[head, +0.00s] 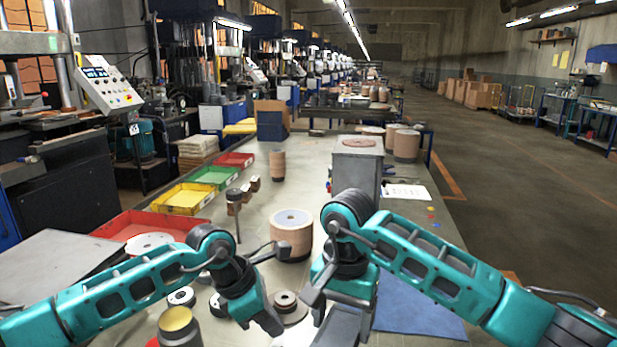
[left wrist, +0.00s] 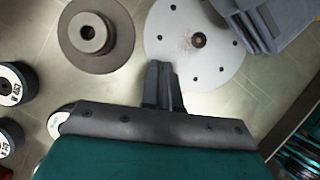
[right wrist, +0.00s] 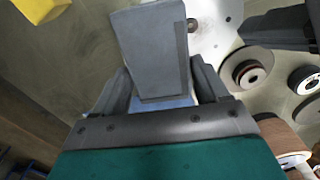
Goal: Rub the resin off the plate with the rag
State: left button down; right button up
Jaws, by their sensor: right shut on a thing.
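The plate (left wrist: 165,32) is a round pale disc with small holes and a dark centre hole; a brownish speckled smear lies near its middle. Part of it shows in the right wrist view (right wrist: 222,12). My right gripper (head: 318,300) is shut on a blue-grey slab-like piece (right wrist: 150,45), which may be the folded rag; I cannot tell. The slab is over the plate's edge in the right wrist view; contact cannot be told. My left gripper (left wrist: 163,68) looks shut and empty, pointing down beside the plate. In the head view, my right arm hides most of the plate.
A dark hub on a disc (head: 285,300) sits left of the plate, with small wheels (head: 181,297) beyond. A tan cylinder (head: 291,240) stands behind. A blue sheet (head: 415,308) lies at right. Red, green and yellow trays (head: 182,200) line the table's left.

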pick_arm(q)
jog(key=shift+f, duration=0.95)
pick_arm(e)
jog(key=shift+w+a, duration=0.45)
jog(key=shift+w, duration=0.25)
jog(key=shift+w+a, duration=0.4)
jog(key=shift+w, duration=0.3)
jog(key=shift+w+a, duration=0.45)
jog(key=shift+w, duration=0.25)
jog(key=shift+f, duration=2.35)
